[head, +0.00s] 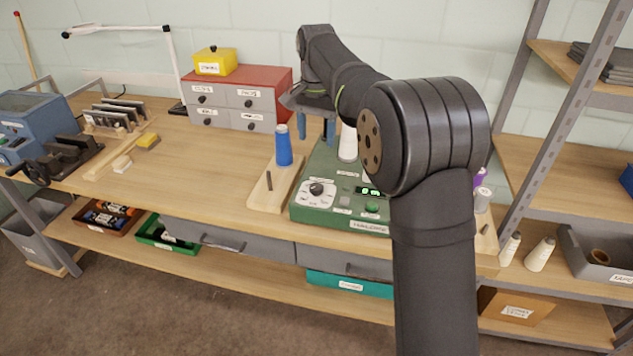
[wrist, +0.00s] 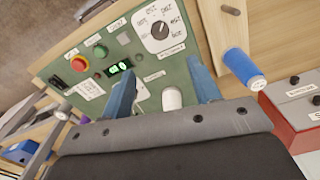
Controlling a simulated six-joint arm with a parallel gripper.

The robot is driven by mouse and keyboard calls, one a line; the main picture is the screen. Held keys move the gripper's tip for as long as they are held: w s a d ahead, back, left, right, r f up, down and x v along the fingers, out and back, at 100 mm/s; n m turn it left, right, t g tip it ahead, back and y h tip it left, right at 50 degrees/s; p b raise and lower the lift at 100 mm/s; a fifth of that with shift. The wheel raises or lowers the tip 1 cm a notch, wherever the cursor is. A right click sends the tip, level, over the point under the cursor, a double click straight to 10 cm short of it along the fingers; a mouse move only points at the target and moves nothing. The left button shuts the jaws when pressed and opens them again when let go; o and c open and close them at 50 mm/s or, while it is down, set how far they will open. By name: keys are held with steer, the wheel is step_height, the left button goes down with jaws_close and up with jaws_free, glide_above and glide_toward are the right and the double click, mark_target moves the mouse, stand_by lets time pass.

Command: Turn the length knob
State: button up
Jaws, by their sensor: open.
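The length knob is a black dial on a white scale plate on the green control box (head: 322,215); it shows in the head view (head: 316,188) and the wrist view (wrist: 160,30). A green lit display (head: 369,191) is beside it. My gripper (head: 316,128) is open, with blue fingers pointing down above the back of the box. In the wrist view my gripper (wrist: 161,88) has its fingers apart, with the knob beyond them. A white cone (wrist: 172,99) shows between the fingers; whether they are level with it is unclear. My arm hides the box's right part.
A blue thread spool (head: 283,147) and a bare peg stand on a wooden board (head: 262,200) left of the box. Grey drawers in a red cabinet (head: 240,76) stand behind. A red button (wrist: 80,63) and green button (wrist: 100,50) sit on the panel. The bench's left middle is clear.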

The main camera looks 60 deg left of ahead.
mark_target(317, 186)
step_height(317, 186, down, 15)
steer(key=shift+f, duration=0.1)
steer(key=shift+c, duration=0.3)
steer(key=c, duration=0.9)
